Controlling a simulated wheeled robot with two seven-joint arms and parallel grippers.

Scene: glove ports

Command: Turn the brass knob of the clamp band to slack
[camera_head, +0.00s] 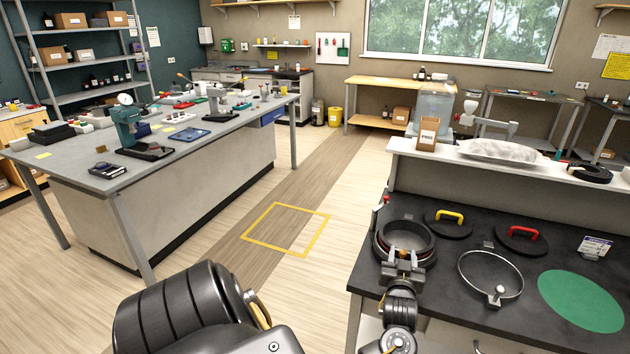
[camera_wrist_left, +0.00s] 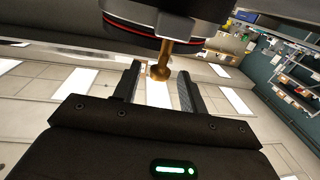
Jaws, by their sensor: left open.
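The brass knob (camera_wrist_left: 161,73) hangs on a short brass stem from the dark clamp band (camera_wrist_left: 150,32) in the left wrist view. A thin red line runs around the band. My left gripper (camera_wrist_left: 160,82) is open, with one finger on either side of the knob and visible gaps to both. In the head view my left gripper (camera_head: 404,256) is at the near side of the black round port (camera_head: 377,240). My right gripper is not in view.
A loose metal ring (camera_head: 461,270) lies right of the port. Black lids with a yellow handle (camera_head: 450,217) and a red handle (camera_head: 522,232) lie behind it. A green disc (camera_head: 582,301) is at right. A raised shelf (camera_head: 420,152) runs along the back.

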